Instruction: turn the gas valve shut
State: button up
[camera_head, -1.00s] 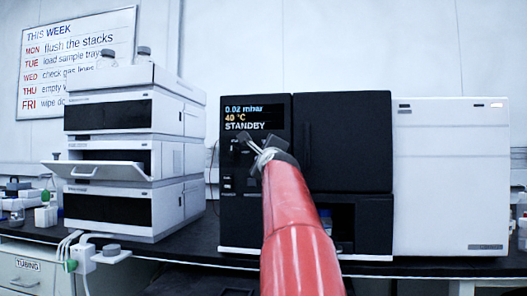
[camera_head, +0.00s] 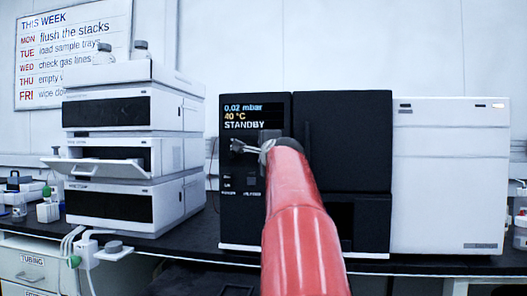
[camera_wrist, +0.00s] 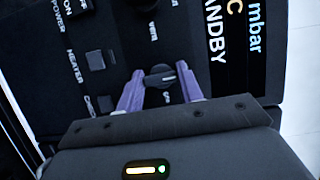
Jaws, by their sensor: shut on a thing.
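The gas valve is a small dark knob (camera_wrist: 160,76) on the black instrument front. In the wrist view it sits between the purple fingers of my gripper (camera_wrist: 161,86), which is shut on it. A partly hidden label lies just below the knob. In the head view my gripper (camera_head: 240,147) is against the panel just under the STANDBY display. The knob is too small to make out there, and my red arm covers part of the panel.
The black instrument (camera_head: 343,140) stands on the dark bench. Its panel has a display (camera_head: 247,117), a heater switch (camera_wrist: 95,60) and another round knob (camera_wrist: 143,4). A white stack with an open tray (camera_head: 100,168) stands left, a white unit (camera_head: 448,175) right.

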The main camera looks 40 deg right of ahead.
jog(key=o, duration=1)
jog(key=shift+b+v, duration=0.7)
jog(key=shift+v, duration=3.2)
